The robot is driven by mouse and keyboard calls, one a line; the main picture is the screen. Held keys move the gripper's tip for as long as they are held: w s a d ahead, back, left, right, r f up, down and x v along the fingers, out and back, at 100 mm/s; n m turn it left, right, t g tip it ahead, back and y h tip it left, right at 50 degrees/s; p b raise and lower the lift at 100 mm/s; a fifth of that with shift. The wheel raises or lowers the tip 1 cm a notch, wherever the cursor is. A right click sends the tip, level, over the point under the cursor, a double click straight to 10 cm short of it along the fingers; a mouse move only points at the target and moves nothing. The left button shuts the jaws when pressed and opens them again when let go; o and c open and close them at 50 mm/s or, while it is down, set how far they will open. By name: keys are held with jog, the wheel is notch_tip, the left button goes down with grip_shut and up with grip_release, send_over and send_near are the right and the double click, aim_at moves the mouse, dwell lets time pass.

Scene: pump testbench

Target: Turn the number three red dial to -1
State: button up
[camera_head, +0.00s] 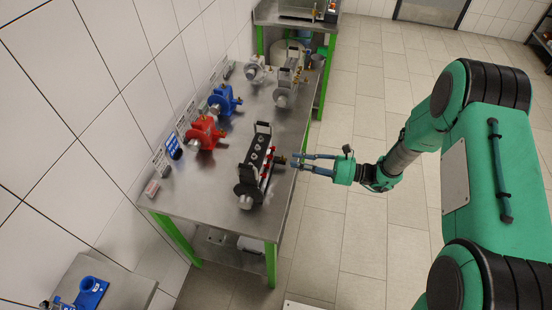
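A long black device (258,148) stands on the near half of the steel workbench (222,195). A row of small red dials (266,168) runs along its right side. The dials are too small to read their numbers or settings, and I cannot tell which is number three. A small brass-coloured part (282,160) sticks out from the device toward my gripper. My gripper (294,161) is just right of the device, at the bench's right edge, pointing left. Its two fingers are apart with nothing visible between them. I cannot tell whether a fingertip touches anything.
A red pump (204,133) and a blue pump (223,100) stand behind the device along the tiled wall. Grey pumps (284,88) stand farther along the bench. A blue part (91,290) sits on a second table at lower left. The floor right of the bench is clear.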

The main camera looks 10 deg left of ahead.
aim_at(270, 157)
jog(key=a, duration=0.8)
jog(key=shift+a+b, duration=0.2)
jog(key=shift+b, duration=0.15)
jog(key=shift+s, duration=0.1)
grip_shut()
